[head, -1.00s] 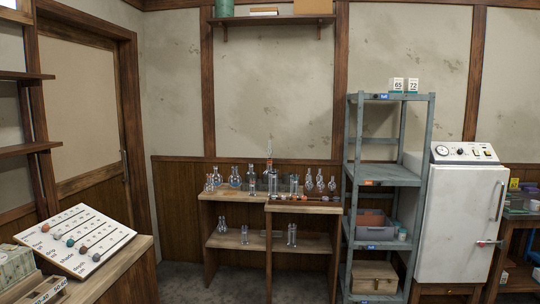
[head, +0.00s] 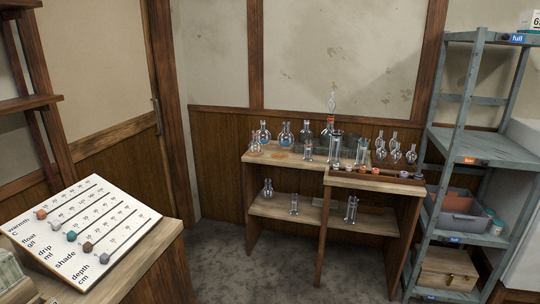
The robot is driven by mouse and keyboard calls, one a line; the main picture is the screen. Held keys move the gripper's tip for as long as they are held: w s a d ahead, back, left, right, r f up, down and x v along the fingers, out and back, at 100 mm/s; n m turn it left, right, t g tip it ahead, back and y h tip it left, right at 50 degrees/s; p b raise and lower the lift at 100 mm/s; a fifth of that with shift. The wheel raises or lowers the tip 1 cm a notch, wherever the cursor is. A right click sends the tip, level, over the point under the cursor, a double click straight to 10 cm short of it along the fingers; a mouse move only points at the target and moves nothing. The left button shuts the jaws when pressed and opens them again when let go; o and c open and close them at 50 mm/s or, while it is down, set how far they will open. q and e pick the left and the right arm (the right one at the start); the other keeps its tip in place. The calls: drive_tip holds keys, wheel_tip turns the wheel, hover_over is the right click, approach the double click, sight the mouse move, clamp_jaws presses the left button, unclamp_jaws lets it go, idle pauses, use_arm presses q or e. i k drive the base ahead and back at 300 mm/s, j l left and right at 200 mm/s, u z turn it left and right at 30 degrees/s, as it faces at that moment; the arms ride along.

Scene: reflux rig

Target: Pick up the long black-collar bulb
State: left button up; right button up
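Several clear glass bulbs with narrow necks stand at the right of the wooden bench in the head view, among them a left bulb (head: 380,152), a middle bulb (head: 394,154) and a right bulb (head: 411,157). Their collars are too small to tell by colour, so I cannot tell which one is the long black-collar bulb. A tall clear glass piece with a pointed top (head: 332,103) rises behind the bench's middle. Neither of my grippers is in view.
The wooden bench (head: 375,184) has a lower shelf (head: 270,208) with a flask and cylinders. A grey metal rack (head: 480,148) stands close on its right. A slider board (head: 85,230) is on a counter at left. The floor (head: 240,262) before the bench is clear.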

sight(332, 104)
drive_tip(key=i+z, duration=0.1)
drive_tip(key=i, duration=0.4)
drive_tip(key=i+j+z, duration=0.1)
drive_tip(key=i, duration=0.4)
drive_tip(key=i+j, duration=0.1)
drive_tip(key=i, duration=0.4)
drive_tip(key=i+j+z, duration=0.15)
drive_tip(key=i, duration=0.35)
